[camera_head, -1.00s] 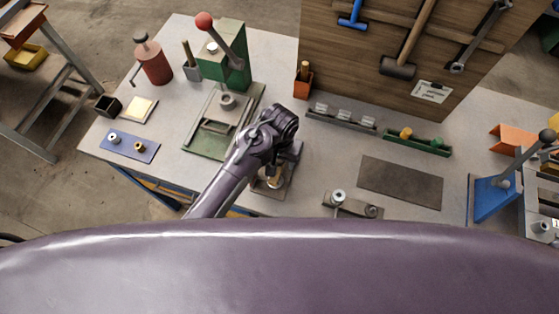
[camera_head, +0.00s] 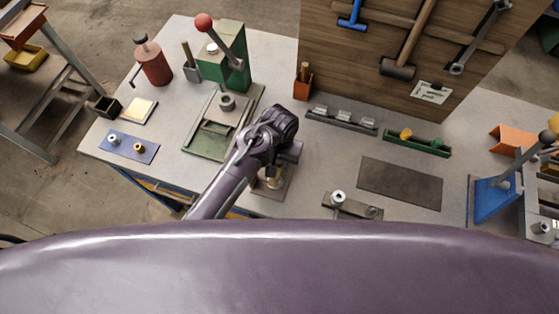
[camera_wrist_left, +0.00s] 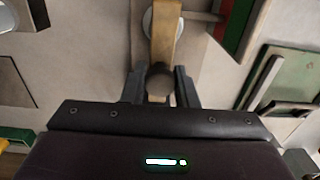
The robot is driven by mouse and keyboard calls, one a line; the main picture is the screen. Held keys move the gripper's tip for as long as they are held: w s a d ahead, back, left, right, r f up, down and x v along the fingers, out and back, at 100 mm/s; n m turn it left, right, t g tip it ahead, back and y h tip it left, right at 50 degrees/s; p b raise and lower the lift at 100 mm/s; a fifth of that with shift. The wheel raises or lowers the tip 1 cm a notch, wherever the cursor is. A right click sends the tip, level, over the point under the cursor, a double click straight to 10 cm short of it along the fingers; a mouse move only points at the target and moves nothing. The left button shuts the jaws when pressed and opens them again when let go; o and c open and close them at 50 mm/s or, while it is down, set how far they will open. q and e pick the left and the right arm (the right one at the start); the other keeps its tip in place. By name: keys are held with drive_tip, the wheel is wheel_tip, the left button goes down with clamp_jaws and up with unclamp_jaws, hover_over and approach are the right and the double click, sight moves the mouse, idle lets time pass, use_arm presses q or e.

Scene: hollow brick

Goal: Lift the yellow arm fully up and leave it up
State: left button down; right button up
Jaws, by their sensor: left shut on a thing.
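The yellow arm (camera_wrist_left: 165,38) shows in the left wrist view as a tan-yellow bar with a dark round end between my fingers. My left gripper (camera_wrist_left: 160,85) is shut on this dark end, one finger on each side. In the head view my left wrist hides most of the fixture, and only a small yellowish part of it (camera_head: 273,180) shows on its base plate below my left gripper (camera_head: 286,158). The fingertips are hidden there. How far the arm is raised cannot be told. My right gripper is not in view.
A green press (camera_head: 222,65) with a red-knobbed lever stands behind left. A green plate fixture (camera_head: 205,140) lies left of my wrist. A grey rack (camera_head: 342,119) and dark mat (camera_head: 400,182) lie to the right. A tool board (camera_head: 385,75) stands at the back.

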use_arm(q)
drive_tip(key=shift+r, duration=0.1)
drive_tip(key=shift+w+r, duration=0.1)
drive_tip(key=shift+w, duration=0.05)
drive_tip(key=shift+w+d+r+p, duration=0.2)
drive_tip(key=shift+w+r+p, duration=0.3)
drive_tip(key=shift+r+p, duration=0.2)
drive_tip(key=shift+w+r, duration=0.1)
drive_tip(key=shift+w+d+r, duration=0.25)
drive_tip(key=shift+w+r, duration=0.3)
drive_tip(key=shift+w, duration=0.1)
drive_tip(key=shift+w+r, duration=0.1)
drive_tip(key=shift+w, duration=0.05)
